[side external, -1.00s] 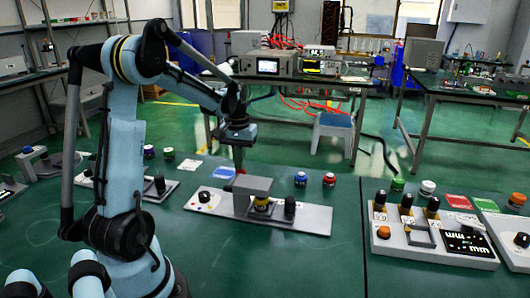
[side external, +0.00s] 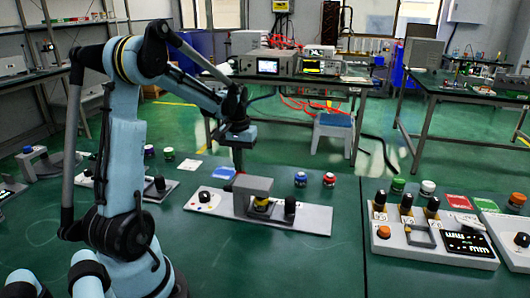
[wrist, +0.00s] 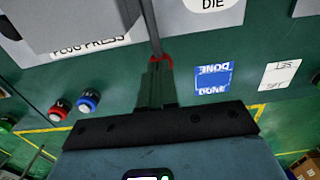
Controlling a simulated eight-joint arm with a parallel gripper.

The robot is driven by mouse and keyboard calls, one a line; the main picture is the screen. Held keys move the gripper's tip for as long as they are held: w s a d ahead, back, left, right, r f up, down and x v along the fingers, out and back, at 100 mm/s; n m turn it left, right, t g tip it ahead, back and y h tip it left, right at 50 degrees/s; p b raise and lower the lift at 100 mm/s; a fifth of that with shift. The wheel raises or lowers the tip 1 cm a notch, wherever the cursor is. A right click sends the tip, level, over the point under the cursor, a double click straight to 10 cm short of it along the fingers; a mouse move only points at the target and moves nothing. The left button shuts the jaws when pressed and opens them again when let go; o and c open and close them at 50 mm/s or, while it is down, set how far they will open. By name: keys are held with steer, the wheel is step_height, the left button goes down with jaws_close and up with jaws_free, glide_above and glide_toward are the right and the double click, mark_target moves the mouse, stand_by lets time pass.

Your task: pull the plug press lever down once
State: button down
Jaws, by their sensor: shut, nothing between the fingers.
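The plug press (side external: 322,217) is a grey unit on a flat base at the middle of the green table. Its label (wrist: 90,45) shows at the top left of the wrist view. A thin grey lever (wrist: 151,25) runs from the press toward my fingers and ends in a red tip (wrist: 167,60). My gripper (wrist: 158,68) is shut and empty, with its fingertips over the red tip and partly hiding it. I cannot tell whether they touch. In the side view my gripper (side external: 238,168) points down behind the press block (side external: 252,187).
A blue DONE card (wrist: 213,79) and a white card (wrist: 280,76) lie beside the lever. A control panel (side external: 440,245) stands to the right. Bare table lies in front of the press.

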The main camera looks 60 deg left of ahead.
steer(key=shift+r, duration=0.1)
stand_by(0.3)
step_height(320, 180, up, 10)
stand_by(1.1)
steer(key=s+d+f+m+t, duration=0.1)
steer(key=d+f+m+t, duration=0.1)
steer(key=d, duration=1.1)
steer(key=s+d+f+m+t, duration=0.2)
steer(key=d+m+t, duration=0.3)
steer(key=d, duration=0.8)
steer(key=shift+m, duration=1)
